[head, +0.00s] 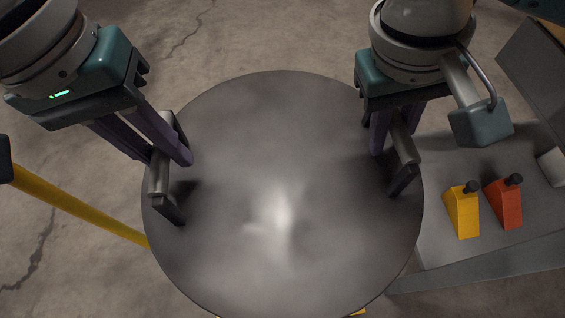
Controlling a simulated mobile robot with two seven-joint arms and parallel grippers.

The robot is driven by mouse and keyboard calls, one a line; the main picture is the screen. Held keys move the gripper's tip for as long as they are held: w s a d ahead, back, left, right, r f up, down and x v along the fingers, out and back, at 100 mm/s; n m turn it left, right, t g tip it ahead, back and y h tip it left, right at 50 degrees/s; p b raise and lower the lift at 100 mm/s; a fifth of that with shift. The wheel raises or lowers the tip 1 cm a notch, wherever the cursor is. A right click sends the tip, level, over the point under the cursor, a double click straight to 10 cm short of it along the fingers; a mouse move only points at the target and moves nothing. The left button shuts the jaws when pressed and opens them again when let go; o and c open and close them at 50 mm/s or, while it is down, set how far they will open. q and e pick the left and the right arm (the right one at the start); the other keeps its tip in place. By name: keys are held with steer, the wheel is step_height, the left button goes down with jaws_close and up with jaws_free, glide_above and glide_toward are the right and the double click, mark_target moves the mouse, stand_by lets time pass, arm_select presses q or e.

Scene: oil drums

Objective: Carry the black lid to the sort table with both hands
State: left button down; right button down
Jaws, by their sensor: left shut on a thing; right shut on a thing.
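The black lid (270,150) is a large round dark disc with a dull shine, in the middle of the head view. Its lower edge is cut off by the frame. My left gripper (176,180) is shut on the lid at its left side. My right gripper (392,165) is shut on the lid at its right side. The lid is held in front of me, above the concrete floor. I cannot tell whether the grey surface (440,245) at the right is the sort table.
A yellow wedge-shaped piece (462,214) and a red one (506,206), each with a dark knob, stand on the grey surface at the right. A yellow bar (75,207) runs behind the lid at the left. Cracked concrete floor (260,35) shows clear at the top.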

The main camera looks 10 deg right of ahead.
steer(key=shift+r, duration=0.1)
stand_by(0.7)
